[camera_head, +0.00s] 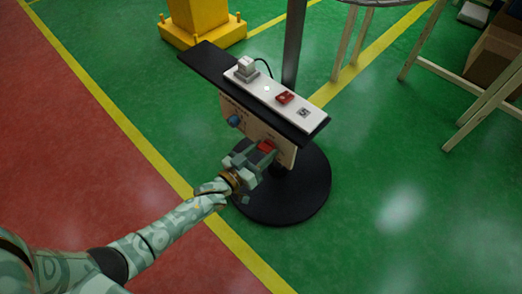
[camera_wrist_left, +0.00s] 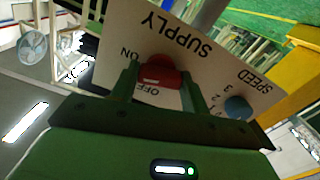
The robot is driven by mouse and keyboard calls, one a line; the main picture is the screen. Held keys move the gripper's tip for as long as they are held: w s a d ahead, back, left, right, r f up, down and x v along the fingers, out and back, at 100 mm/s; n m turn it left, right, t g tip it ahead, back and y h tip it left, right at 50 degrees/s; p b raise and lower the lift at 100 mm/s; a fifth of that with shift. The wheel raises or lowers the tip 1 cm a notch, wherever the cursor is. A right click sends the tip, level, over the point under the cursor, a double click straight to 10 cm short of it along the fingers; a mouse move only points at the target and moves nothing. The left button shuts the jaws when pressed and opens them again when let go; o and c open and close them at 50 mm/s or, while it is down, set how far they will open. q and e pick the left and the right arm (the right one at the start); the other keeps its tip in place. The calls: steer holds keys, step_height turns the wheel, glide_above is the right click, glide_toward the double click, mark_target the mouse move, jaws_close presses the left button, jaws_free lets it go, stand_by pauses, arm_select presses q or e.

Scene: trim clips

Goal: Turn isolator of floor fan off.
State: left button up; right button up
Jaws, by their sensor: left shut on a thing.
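The control panel (camera_head: 284,155) faces my left arm, under a dark shelf on a stand with a round black base (camera_head: 300,200). The red isolator knob (camera_wrist_left: 160,72) sits on the panel below SUPPLY, with ON and OFF marks beside it; it also shows in the head view (camera_head: 266,146). My left gripper (camera_head: 252,156) is at the panel, its fingers on either side of the knob and shut on it. I cannot tell exactly which mark the knob points to. A fan (camera_wrist_left: 32,42) stands in the wrist view's background. My right gripper is not in view.
A blue speed knob (camera_head: 234,121) is beside the isolator, also in the wrist view (camera_wrist_left: 237,107). A white strip (camera_head: 267,89) with a red switch (camera_head: 285,98) lies on top. A yellow post base (camera_head: 203,32) stands behind.

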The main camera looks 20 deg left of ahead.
arm_select(q)
steer(key=shift+r+n, duration=0.1)
steer(key=shift+n, duration=0.4)
steer(key=n+p, duration=0.1)
steer(key=n, duration=0.2)
steer(key=shift+n, duration=0.3)
steer(key=shift+n+p, duration=0.3)
steer(key=shift+n, duration=1.6)
steer(key=n, duration=0.7)
steer(key=shift+f, duration=0.2)
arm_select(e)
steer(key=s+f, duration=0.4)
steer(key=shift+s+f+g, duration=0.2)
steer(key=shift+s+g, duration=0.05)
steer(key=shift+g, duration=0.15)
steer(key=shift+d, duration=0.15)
